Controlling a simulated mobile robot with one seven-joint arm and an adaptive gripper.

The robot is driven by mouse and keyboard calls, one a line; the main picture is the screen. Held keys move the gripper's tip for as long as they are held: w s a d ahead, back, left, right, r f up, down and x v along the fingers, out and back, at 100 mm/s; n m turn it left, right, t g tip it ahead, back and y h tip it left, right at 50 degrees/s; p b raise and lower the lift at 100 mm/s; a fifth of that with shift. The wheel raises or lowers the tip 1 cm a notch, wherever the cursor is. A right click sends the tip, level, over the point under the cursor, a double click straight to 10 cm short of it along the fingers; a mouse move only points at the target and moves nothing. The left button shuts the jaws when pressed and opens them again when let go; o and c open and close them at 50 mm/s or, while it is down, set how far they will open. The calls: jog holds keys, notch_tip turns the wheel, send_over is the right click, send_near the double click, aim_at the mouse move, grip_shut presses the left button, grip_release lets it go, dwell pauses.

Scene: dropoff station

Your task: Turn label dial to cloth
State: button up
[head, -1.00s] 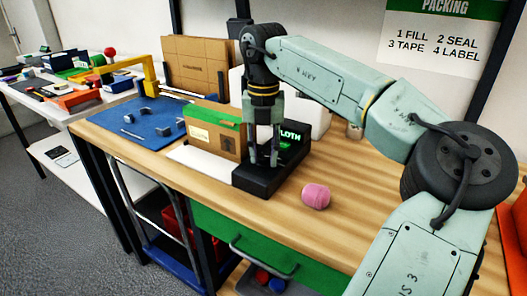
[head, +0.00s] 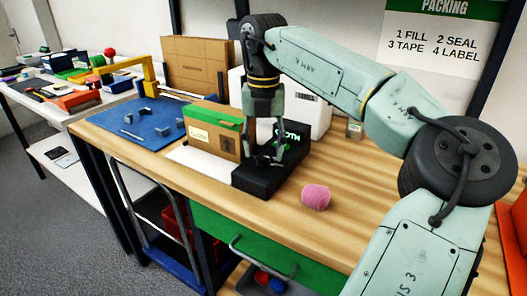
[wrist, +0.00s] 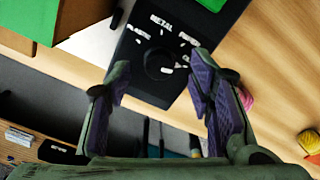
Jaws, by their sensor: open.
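The black label station (head: 262,182) stands on the wooden bench, and its panel (wrist: 138,72) fills the top middle of the wrist view. Its round dial (wrist: 160,64) is black with a white mark near its edge; white words, including METAL, surround it. The lit green display (head: 293,135) ends in "OTH"; its start is hidden by my gripper. My gripper (head: 267,157) is open above the panel. In the wrist view its two fingers (wrist: 160,75) stand apart on either side of the dial, with nothing between them. I cannot tell the exact height gap.
A cardboard box with green tape (head: 215,135) stands left of the station. A pink yarn ball (head: 315,197) lies to the right on the bench. A blue mat (head: 140,123) with grey parts lies farther left.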

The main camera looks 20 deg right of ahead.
aim_at(263, 157)
notch_tip(263, 157, up, 10)
jog(key=shift+r, duration=0.2)
dwell(0.4)
